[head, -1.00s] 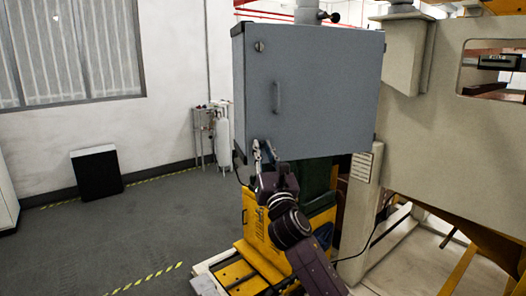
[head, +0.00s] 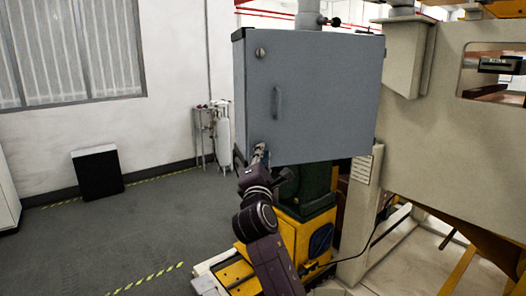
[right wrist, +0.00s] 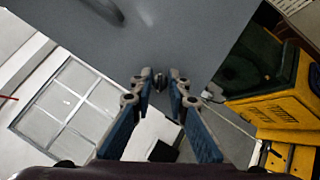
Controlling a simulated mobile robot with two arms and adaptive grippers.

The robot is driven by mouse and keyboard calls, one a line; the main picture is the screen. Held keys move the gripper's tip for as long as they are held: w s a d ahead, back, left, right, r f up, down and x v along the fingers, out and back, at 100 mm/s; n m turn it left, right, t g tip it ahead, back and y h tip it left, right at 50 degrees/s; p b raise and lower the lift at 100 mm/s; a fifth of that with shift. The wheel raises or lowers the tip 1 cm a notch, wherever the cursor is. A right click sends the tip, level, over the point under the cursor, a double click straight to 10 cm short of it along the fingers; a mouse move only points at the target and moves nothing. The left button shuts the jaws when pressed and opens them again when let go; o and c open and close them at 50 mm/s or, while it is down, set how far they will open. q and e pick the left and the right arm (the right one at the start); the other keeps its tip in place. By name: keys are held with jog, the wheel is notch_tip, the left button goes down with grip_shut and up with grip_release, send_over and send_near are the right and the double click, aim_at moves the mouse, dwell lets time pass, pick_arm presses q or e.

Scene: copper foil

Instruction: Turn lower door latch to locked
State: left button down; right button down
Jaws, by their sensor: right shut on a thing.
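The grey cabinet door (head: 325,95) is shut and has a vertical handle (head: 277,102) and a round upper latch (head: 260,52) near its left edge. My right gripper (head: 260,150) is at the door's lower left corner. Its fingers are shut on the lower latch, which they mostly hide in the head view. In the right wrist view the lower latch (right wrist: 161,73) shows as a small dark knob between the fingertips of my right gripper (right wrist: 160,82), against the grey door (right wrist: 190,35). The latch's turn angle cannot be made out. My left gripper is not in view.
A yellow and green machine base (head: 300,220) stands under the cabinet, close to my right arm. A beige machine frame (head: 455,130) fills the right side. A black panel (head: 97,173) leans at the far wall.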

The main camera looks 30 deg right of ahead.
jog(key=shift+r+m+g+y+p, duration=0.15)
jog(key=shift+m+g+p, duration=0.6)
jog(key=shift+m, duration=0.8)
jog(key=shift+m+g+y+p, duration=0.15)
jog(key=shift+m+g+p, duration=0.3)
jog(key=shift+m+p, duration=0.85)
jog(key=shift+m, duration=0.35)
jog(key=c, duration=2.2)
grip_release()
jog(key=shift+o, duration=0.2)
jog(key=v, duration=1.2)
